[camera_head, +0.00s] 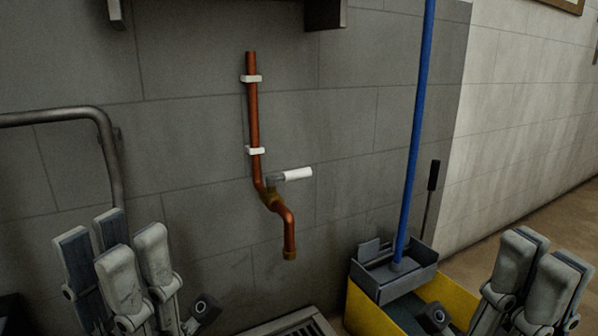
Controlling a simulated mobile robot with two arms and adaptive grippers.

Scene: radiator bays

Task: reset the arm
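My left gripper (116,262) is at the lower left, pointing up in front of the grey wall. Its grey fingers stand apart with nothing between them. My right gripper (534,280) is at the lower right, also pointing up, to the right of the yellow bucket. Its fingers show a gap and hold nothing that I can see. Both grippers are apart from the pipe and the wall. The lower parts of both arms are cut off by the picture's bottom edge.
A copper pipe (254,115) with a white-handled valve (292,175) is clipped to the wall. A yellow mop bucket (365,312) with a blue pole (418,110) stands at right. A metal rail (60,115) is at left, a floor grate (296,328) below.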

